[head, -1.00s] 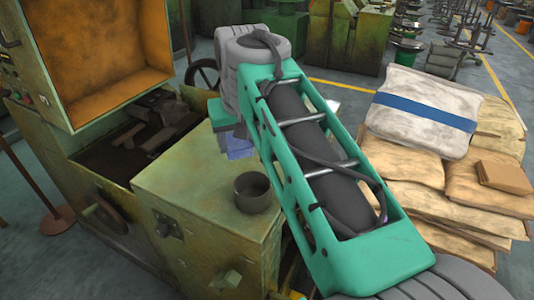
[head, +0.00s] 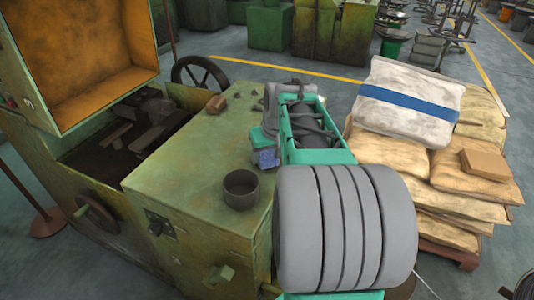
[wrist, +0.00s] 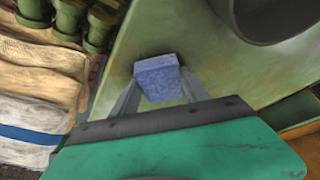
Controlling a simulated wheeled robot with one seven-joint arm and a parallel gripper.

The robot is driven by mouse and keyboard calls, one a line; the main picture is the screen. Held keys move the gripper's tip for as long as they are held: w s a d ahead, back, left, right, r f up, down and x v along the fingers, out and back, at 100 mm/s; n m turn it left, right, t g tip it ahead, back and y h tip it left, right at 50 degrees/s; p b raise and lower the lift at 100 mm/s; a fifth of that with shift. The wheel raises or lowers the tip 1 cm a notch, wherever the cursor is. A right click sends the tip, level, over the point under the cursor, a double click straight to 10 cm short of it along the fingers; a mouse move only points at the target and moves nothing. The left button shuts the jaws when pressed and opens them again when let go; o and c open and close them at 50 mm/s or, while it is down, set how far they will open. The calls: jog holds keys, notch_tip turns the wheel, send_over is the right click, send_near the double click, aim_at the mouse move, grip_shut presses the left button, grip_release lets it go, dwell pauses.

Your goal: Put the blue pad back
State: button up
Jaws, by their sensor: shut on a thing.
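The blue pad (wrist: 158,78) is a small blue block between the fingers of my gripper (wrist: 155,92) in the wrist view. The gripper is shut on it. In the head view the pad (head: 266,158) shows at the right side of the green machine top (head: 190,165), below the end of my arm. My gripper (head: 264,148) is mostly hidden there by my arm. I cannot tell whether the pad touches the machine top.
A dark round cup (head: 241,190) stands on the machine top, left of the pad. A small brown block (head: 217,104) lies near the back edge. An open orange-lined box (head: 85,50) rises at left. Stacked sacks (head: 400,160) stand on a pallet at right.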

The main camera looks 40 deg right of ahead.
jog(key=shift+f, duration=0.15)
jog(key=o, duration=1.2)
jog(key=shift+r, duration=0.4)
jog(key=v, duration=1.1)
jog(key=shift+s+r, duration=0.2)
jog(key=shift+r, duration=0.15)
